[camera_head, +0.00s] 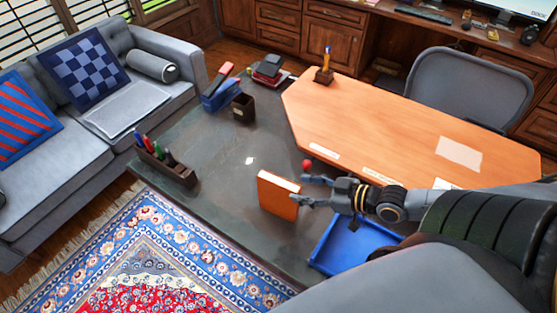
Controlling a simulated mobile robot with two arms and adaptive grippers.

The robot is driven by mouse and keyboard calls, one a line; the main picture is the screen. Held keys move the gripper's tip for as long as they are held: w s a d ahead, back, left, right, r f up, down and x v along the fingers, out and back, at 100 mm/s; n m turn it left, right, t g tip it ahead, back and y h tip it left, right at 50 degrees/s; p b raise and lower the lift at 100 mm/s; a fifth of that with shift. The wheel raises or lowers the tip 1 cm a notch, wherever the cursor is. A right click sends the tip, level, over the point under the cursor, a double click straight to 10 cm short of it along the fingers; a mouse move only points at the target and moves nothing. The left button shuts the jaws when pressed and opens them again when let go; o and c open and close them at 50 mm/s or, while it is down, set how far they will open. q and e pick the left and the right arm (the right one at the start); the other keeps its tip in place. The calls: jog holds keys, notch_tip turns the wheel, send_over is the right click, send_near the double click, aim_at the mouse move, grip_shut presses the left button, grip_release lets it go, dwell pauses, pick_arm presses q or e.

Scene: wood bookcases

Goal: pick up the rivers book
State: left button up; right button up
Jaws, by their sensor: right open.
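An orange book (276,196) stands upright on the dark grey table (215,150), near its front edge. I cannot read a title on it, so I cannot tell whether it is the rivers book. My right gripper (303,190) is open at the book's right edge. One finger is on the far side of that edge and the other is near its front face. I cannot tell whether either finger touches the book. My left gripper is not in view.
A blue tray (327,262) lies under my right arm. A small red ball (306,164) is behind the gripper. A pen holder (166,163), a dark cup (243,107) and a blue holder (220,95) stand on the left. An orange-brown desktop (400,120) adjoins the back. The table's middle is mostly clear.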

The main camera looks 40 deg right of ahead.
aim_at(294, 187)
jog(key=shift+x, duration=1.8)
jog(key=shift+w+a+f, duration=0.15)
jog(key=shift+w+f, duration=0.1)
jog(key=shift+w, duration=0.2)
jog(key=shift+x, duration=2.1)
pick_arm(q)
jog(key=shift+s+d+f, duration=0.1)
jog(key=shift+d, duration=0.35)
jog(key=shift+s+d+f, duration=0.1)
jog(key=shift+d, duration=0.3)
pick_arm(e)
jog(key=shift+s+a+f, duration=0.1)
grip_shut()
